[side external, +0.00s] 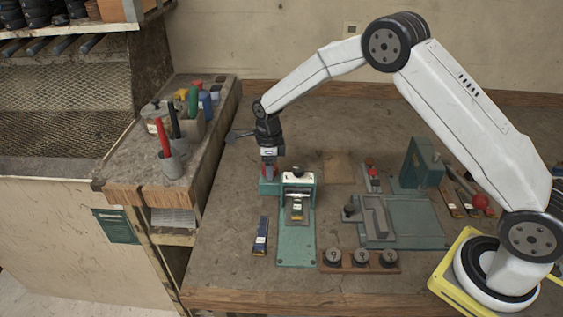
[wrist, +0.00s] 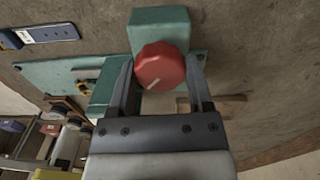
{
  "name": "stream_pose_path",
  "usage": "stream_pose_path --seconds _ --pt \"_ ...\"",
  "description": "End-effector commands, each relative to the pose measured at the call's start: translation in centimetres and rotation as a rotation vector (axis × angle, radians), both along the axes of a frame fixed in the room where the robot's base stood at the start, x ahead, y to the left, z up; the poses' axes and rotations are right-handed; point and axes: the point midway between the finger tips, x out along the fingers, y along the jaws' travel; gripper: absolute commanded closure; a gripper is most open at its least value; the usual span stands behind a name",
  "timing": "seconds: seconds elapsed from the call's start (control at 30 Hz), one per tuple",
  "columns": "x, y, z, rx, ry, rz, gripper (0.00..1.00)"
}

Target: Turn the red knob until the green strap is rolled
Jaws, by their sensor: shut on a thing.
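The red knob (wrist: 161,66) sits on the face of a teal block (wrist: 160,24) in the wrist view, with a short white mark pointing to its lower left. My gripper (wrist: 160,70) has one finger on each side of the knob and is shut on it. In the side external view my gripper (side external: 268,163) points down at the knob, which shows only as a bit of red beside the teal machine (side external: 296,245). A short strap piece with a yellow end (side external: 297,208) lies on the machine's plate; I cannot clearly tell its colour as green.
A blue strap (side external: 261,236) lies on the table left of the machine. A wooden rack with several dark round pieces (side external: 360,257) is at the front. A second teal fixture (side external: 415,222) with a red-balled lever (side external: 480,201) stands to the right. Tool holders (side external: 172,163) stand on the left shelf.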

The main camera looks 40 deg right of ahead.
Motion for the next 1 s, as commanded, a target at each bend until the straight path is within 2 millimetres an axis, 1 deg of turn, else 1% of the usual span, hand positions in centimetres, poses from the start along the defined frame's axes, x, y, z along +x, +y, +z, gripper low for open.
stream_pose_path --seconds 0.1,0.3,0.77,0.8,0.87,0.9,1.0 --pt "0.09 0.07 0.15 0.0 -0.003 -0.063 0.94" --pt "0.09 0.08 0.15 0.0 -0.003 -0.125 0.94" --pt "0.12 0.08 0.17 0.001 -0.003 -0.14 0.94" --pt "0.12 0.08 0.16 0.001 -0.003 -0.14 0.22" --pt "0.1 0.07 0.15 0.001 -0.003 -0.14 0.03" --pt "0.09 0.06 0.13 0.001 -0.003 -0.14 0.0" --pt "0.07 0.05 0.09 0.001 -0.002 -0.14 0.0"
